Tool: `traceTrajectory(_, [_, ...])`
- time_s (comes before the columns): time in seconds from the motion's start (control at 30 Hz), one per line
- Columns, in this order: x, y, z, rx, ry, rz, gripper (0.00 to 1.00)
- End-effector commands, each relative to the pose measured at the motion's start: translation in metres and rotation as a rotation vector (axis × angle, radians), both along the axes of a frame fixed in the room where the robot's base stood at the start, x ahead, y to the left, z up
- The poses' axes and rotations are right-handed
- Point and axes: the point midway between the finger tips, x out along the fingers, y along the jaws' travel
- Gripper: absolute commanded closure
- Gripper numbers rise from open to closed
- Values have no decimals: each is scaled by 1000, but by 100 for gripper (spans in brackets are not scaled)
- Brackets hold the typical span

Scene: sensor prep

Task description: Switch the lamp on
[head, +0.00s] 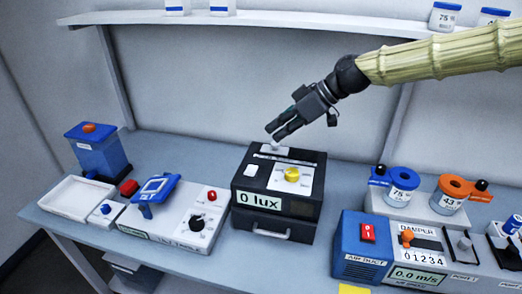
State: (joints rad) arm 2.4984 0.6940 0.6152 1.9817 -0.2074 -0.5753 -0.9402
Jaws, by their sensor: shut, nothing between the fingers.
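The lamp unit appears to be the black box (276,210) at the middle of the bench. Its front label reads "0 lux". My gripper (273,134) is shut and empty, pointing down-left just above the back of the box. Its fingertips are close to the small white piece; I cannot tell whether they touch it. No lit lamp is visible.
Left are a white tray (68,194), a blue container (98,158) and a white device (190,217) with a black knob. Right is a blue air duct unit (358,247) with a red switch, with labelled jars (403,180) behind it. A shelf (290,19) runs above.

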Motion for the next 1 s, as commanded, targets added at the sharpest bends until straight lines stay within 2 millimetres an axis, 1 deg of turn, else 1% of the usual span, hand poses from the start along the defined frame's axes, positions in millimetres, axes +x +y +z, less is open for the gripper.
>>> traceTrajectory(0.17, [1, 12, -10, -1, 2, 2, 100])
traceTrajectory(0.8, [11, 69, -68, -1, 3, 1, 100])
traceTrajectory(1.0, [8, 69, -90, -1, 2, -1, 100])
